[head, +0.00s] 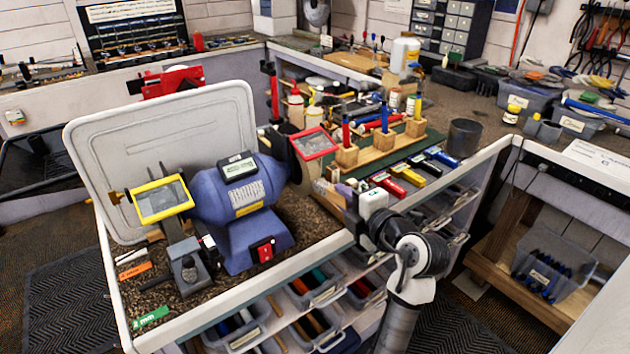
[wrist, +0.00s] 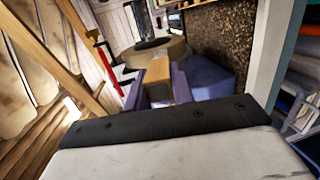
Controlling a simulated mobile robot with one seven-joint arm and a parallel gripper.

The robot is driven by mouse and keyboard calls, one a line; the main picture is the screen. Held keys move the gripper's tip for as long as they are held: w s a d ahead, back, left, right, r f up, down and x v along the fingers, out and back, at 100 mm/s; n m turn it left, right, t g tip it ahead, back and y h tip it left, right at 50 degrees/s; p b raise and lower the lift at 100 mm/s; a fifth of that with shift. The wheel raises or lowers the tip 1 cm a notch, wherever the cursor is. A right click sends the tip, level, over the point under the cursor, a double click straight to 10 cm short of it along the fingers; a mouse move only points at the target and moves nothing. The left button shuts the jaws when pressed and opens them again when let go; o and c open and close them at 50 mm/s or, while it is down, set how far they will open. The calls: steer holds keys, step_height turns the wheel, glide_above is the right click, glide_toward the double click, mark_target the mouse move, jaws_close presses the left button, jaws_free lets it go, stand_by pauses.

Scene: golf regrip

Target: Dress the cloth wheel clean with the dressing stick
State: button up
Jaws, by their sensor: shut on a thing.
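The blue bench buffer (head: 238,205) stands on the bench, with a yellow-framed shield (head: 163,200) on its left and a red-framed shield (head: 315,143) on its right. In the wrist view a round tan cloth wheel (wrist: 150,58) lies just beyond my gripper (wrist: 158,92). The gripper is shut on a tan block, the dressing stick (wrist: 158,70), held between its purple-blue fingers. The stick's far end overlaps the wheel in the picture; I cannot tell whether they touch. In the head view my arm reaches to the buffer's right side, and the fingers are largely hidden.
A white lid-like panel (head: 160,150) stands behind the buffer. Wooden blocks (head: 380,145) with coloured handles and a dark cup (head: 464,137) stand to the right. Drawers of tools (head: 320,290) lie below the bench edge. The floor (head: 60,300) at left is clear.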

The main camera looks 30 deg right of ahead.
steer(key=shift+s+d+r, duration=0.1)
steer(key=shift+r, duration=0.1)
jaws_close()
steer(key=shift+s+d+f, duration=0.1)
steer(key=shift+s, duration=1.65)
steer(key=s, duration=0.6)
steer(key=shift+d, duration=0.25)
steer(key=shift+f, duration=0.1)
